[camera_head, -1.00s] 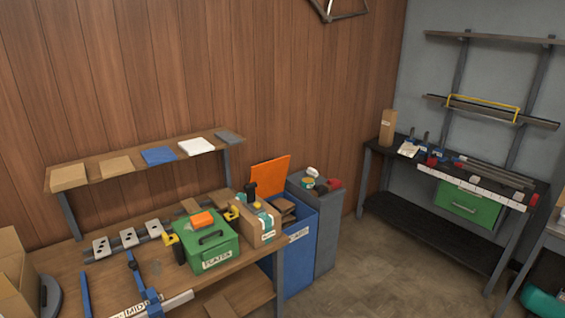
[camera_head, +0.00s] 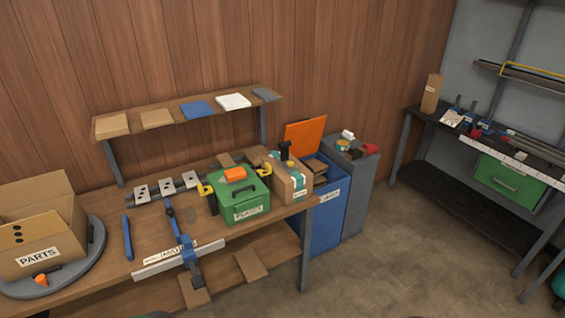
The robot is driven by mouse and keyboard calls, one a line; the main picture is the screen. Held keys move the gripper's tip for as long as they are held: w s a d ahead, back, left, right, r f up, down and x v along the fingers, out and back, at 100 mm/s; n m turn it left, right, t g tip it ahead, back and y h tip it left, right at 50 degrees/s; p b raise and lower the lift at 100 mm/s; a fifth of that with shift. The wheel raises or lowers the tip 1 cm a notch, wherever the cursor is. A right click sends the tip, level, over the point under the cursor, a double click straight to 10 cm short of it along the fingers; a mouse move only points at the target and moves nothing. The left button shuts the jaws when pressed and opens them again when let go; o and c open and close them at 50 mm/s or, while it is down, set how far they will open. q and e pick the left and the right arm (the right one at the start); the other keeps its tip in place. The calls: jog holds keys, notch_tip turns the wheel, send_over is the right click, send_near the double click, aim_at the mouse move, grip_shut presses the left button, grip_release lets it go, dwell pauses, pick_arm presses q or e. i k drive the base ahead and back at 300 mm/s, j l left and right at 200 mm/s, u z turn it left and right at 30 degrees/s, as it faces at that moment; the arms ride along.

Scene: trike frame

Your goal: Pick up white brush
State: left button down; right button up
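I cannot make out a white brush for certain. A small white object (camera_head: 347,134) lies on top of the grey cabinet (camera_head: 360,190), beside a red item (camera_head: 370,149) and a round tin-like item (camera_head: 343,145). It is too small to tell whether it is a brush. Another flat white item (camera_head: 451,118) lies on the black bench (camera_head: 420,118) at the right. Neither of my grippers is in view.
The wooden bench (camera_head: 113,268) holds a parts box (camera_head: 45,248), a green case (camera_head: 241,198), a blue clamp (camera_head: 180,230) and a carton (camera_head: 290,180). A blue bin (camera_head: 323,215) stands between bench and cabinet. The floor (camera_head: 420,240) in front is clear.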

aim_at(348, 135)
jog(key=i+l+z, duration=0.5)
jog(key=i+z, duration=0.25)
jog(key=i, duration=0.2)
jog(key=i+z, duration=0.4)
jog(key=i+j+z, duration=0.1)
jog(key=i+z, duration=0.3)
jog(key=i, duration=0.2)
jog(key=i+u, duration=0.15)
jog(key=i, duration=0.5)
jog(key=i+l+u, duration=0.2)
jog(key=i, duration=0.45)
jog(key=i+l+u, duration=0.15)
jog(key=i, duration=0.5)
jog(key=i+u, duration=0.2)
jog(key=u, duration=0.2)
jog(key=i+u, duration=0.2)
jog(key=u, duration=0.2)
jog(key=i+l+u, duration=0.1)
jog(key=u, duration=0.3)
jog(key=i+l+u, duration=0.15)
jog(key=u, duration=0.25)
jog(key=i+l+u, duration=0.25)
jog(key=u, duration=0.15)
jog(key=i+l+u, duration=0.1)
jog(key=u, duration=0.35)
jog(key=i+l+u, duration=0.2)
jog(key=u, duration=0.25)
jog(key=i+l+u, duration=0.25)
jog(key=u, duration=0.15)
